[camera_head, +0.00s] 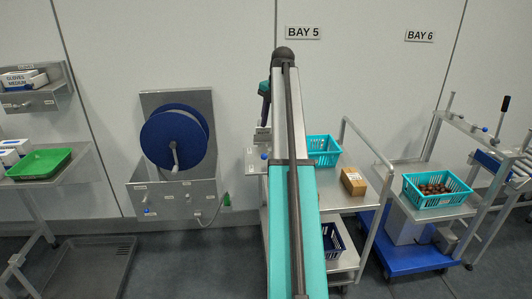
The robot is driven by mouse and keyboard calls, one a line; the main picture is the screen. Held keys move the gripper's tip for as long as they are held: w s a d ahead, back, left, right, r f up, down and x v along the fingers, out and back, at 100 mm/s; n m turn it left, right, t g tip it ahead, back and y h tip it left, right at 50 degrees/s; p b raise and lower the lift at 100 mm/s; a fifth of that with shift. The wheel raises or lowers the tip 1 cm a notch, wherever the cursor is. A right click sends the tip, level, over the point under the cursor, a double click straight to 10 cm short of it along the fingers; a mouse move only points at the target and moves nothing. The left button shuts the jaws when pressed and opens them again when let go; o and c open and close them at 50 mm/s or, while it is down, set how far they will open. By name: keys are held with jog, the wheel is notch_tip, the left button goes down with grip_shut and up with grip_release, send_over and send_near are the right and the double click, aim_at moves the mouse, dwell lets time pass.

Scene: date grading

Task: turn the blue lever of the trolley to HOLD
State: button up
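A trolley (340,197) stands under the BAY 5 sign, partly hidden behind my arm. A small blue part (264,156) sits on a pale plate at its left end, just left of my arm. It may be the lever, but it is too small to tell its setting, and no HOLD mark can be read. My arm rises through the middle of the picture. A dark and teal shape with a grey piece below shows left of it, above the blue part; I cannot tell what it is. I cannot make out my gripper.
The trolley carries a turquoise basket (334,150) and a brown box (353,181). Right of it, under BAY 6, a basket of dates (437,200) stands by a blue dolly (414,258). A blue reel (174,137) and a green tray (38,164) are left. Floor shows between.

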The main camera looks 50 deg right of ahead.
jog(key=shift+f, duration=0.15)
jog(key=shift+w+a+f+p, duration=0.1)
jog(key=shift+w+f+p, duration=0.4)
jog(key=shift+f, duration=1.7)
jog(key=shift+w+d+f+p, duration=0.1)
jog(key=shift+w+f+p, duration=0.4)
jog(key=shift+f, duration=1.7)
jog(key=shift+w+a+f+p, duration=0.1)
jog(key=shift+w+f+p, duration=0.4)
jog(key=shift+f, duration=1.7)
jog(key=shift+s, duration=0.2)
jog(key=c, duration=0.8)
jog(key=shift+d, duration=0.2)
grip_shut()
jog(key=shift+a, duration=0.15)
